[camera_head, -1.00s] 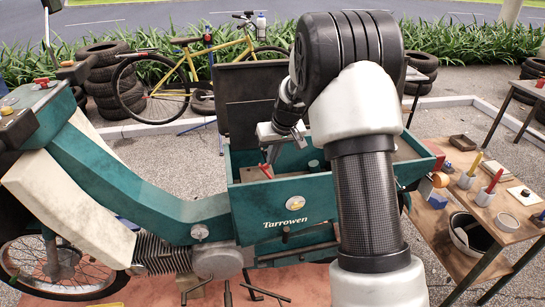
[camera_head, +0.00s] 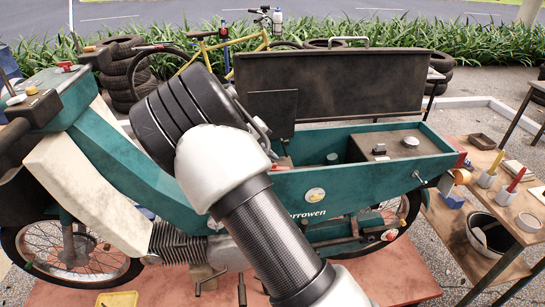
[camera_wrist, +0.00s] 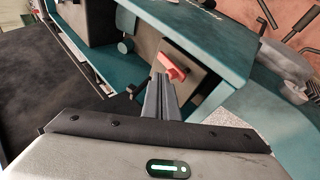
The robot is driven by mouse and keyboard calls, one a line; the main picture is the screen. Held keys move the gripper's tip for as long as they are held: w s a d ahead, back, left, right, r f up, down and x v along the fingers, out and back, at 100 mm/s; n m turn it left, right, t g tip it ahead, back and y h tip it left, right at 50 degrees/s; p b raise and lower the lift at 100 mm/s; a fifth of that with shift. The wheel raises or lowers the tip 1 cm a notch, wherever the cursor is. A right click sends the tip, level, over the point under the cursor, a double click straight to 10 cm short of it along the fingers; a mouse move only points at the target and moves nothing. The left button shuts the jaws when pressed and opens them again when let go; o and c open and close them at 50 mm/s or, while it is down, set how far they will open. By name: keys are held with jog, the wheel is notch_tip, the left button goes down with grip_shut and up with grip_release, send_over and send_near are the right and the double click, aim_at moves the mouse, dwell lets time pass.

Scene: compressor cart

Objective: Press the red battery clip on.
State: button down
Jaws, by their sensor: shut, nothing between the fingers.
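The red clip (camera_wrist: 172,68) shows in the wrist view on a brown block (camera_wrist: 196,75) inside the teal box (camera_wrist: 215,35). It is just beyond my fingertips and slightly right of them. Whether they touch it I cannot tell. My gripper (camera_wrist: 163,80) is shut and empty, its fingers side by side. In the head view, a small part of the red clip (camera_head: 285,163) shows at the left end of the teal box (camera_head: 375,179).
A raised dark lid (camera_head: 345,85) stands behind the box, with a smaller dark panel (camera_head: 272,114) near my wrist. A wooden bench (camera_head: 450,225) with tools and a bucket (camera_head: 490,234) stands at right.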

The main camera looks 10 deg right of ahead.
jog(key=shift+f, duration=0.1)
jog(key=shift+d+f+b, duration=0.25)
jog(key=shift+d+b, duration=0.2)
jog(key=shift+d, duration=0.25)
jog(key=d+r+p+v, duration=0.1)
jog(key=v, duration=1.1)
jog(key=shift+w+d+r, duration=0.2)
jog(key=shift+w+r, duration=0.05)
jog(key=shift+r, duration=0.35)
